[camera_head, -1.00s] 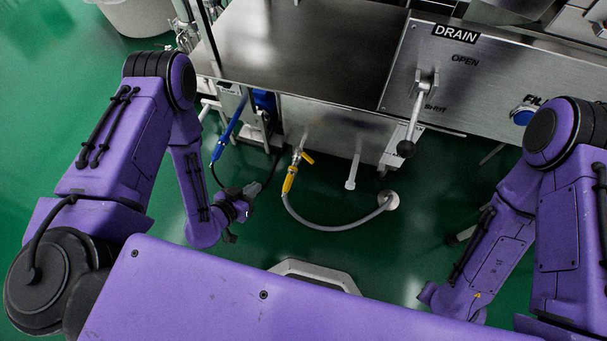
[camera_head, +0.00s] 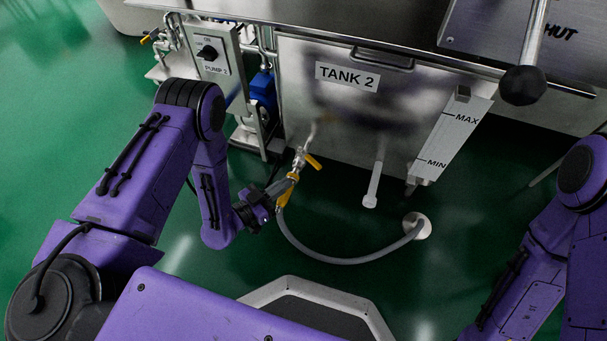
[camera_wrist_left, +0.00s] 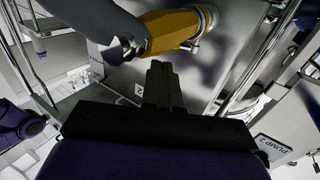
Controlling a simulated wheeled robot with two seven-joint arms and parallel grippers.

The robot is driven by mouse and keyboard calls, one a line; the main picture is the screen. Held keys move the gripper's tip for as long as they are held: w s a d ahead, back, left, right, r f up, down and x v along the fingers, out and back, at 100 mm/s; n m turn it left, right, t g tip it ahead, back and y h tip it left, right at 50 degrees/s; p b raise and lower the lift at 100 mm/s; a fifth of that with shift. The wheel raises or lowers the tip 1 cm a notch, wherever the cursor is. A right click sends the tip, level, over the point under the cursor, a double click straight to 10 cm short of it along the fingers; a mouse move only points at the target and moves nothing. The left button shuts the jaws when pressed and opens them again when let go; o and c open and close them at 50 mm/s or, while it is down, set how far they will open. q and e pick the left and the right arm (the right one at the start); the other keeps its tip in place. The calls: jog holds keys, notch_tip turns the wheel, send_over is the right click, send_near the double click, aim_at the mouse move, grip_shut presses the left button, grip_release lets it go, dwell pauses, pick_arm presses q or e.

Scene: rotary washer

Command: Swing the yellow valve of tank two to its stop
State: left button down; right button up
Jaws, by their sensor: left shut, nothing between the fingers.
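The tank labelled TANK 2 (camera_head: 347,78) stands ahead of me. A short pipe low on its front carries a valve with a small yellow handle (camera_head: 314,162). Below the valve a yellow hose fitting (camera_head: 288,190) joins a grey hose; the fitting looms large in the left wrist view (camera_wrist_left: 170,31). My left gripper (camera_head: 283,187) is shut and empty, its fingertips close beside the fitting, just below the handle. Its closed fingers show in the wrist view (camera_wrist_left: 161,82); I cannot tell whether they touch the fitting. My right gripper is out of view; only its arm shows.
The grey hose (camera_head: 345,261) curves to a round floor drain (camera_head: 417,226). A white pipe (camera_head: 374,186) hangs beside it. The PUMP 2 switch box (camera_head: 211,54) and a blue pump (camera_head: 263,90) stand left of the tank. A lever with a black knob (camera_head: 523,85) juts out upper right.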

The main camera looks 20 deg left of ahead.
aim_at(312, 165)
pick_arm(q)
jog(key=b+x, duration=0.2)
jog(key=x, duration=0.5)
jog(key=shift+w+d+b, duration=0.25)
jog(key=shift+w+b, duration=0.05)
jog(key=shift+b, duration=0.05)
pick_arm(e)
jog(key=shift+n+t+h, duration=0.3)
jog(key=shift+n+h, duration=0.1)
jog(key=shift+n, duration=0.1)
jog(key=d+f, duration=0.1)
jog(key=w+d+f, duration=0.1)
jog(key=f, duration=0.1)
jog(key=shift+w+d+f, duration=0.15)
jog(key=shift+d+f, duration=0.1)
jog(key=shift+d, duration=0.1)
